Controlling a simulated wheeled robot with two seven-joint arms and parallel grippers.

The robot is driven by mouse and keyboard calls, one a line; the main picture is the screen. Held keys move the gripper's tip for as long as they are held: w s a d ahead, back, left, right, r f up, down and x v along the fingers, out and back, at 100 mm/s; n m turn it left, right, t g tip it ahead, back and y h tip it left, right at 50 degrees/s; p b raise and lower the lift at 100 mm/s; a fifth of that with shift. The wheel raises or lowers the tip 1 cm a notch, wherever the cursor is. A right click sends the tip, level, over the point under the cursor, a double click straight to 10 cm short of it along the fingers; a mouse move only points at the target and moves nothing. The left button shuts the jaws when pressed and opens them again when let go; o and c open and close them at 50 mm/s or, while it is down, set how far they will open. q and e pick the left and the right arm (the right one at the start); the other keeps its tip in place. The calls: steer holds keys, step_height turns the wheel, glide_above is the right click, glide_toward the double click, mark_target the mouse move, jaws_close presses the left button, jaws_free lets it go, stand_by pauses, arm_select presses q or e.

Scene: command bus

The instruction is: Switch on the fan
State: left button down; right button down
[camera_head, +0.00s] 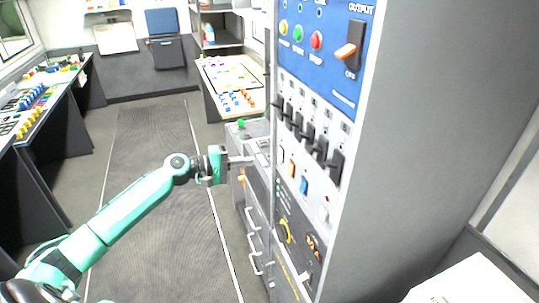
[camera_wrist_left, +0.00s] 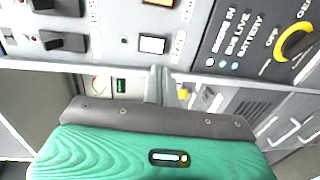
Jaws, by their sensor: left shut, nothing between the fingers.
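My left gripper (camera_head: 246,160) is shut and empty in front of the tall control cabinet (camera_head: 400,140), left of its panel face. In the left wrist view its closed fingertips (camera_wrist_left: 158,82) lie just below the edge of a switch panel. That panel carries a white rocker switch (camera_wrist_left: 152,44), an orange one (camera_wrist_left: 158,2) and black switches (camera_wrist_left: 64,41). In the head view a blue rocker (camera_head: 304,185) shows below a row of black levers (camera_head: 305,135). The labels are too small or cut off to tell which switch is the fan's. My right gripper is not in view.
A yellow rotary knob (camera_wrist_left: 298,42) sits on the dark panel beside the switches. Drawers with handles (camera_head: 252,217) lie below the gripper. A desk with small controls (camera_head: 232,80) stands behind, another console (camera_head: 40,105) at left. The floor aisle (camera_head: 145,150) is clear.

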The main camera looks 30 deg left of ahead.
mark_target(279, 158)
arm_select(q)
steer(key=p+x, duration=0.3)
steer(key=x, duration=0.3)
steer(key=shift+w+d+r, duration=0.15)
steer(key=shift+w+d, duration=0.1)
steer(key=shift+w, duration=0.1)
steer(key=shift+w+d+f+p, duration=0.3)
steer(key=shift+w+d+p, duration=0.15)
steer(key=shift+w+d+f+b, duration=0.1)
steer(key=shift+b, duration=0.85)
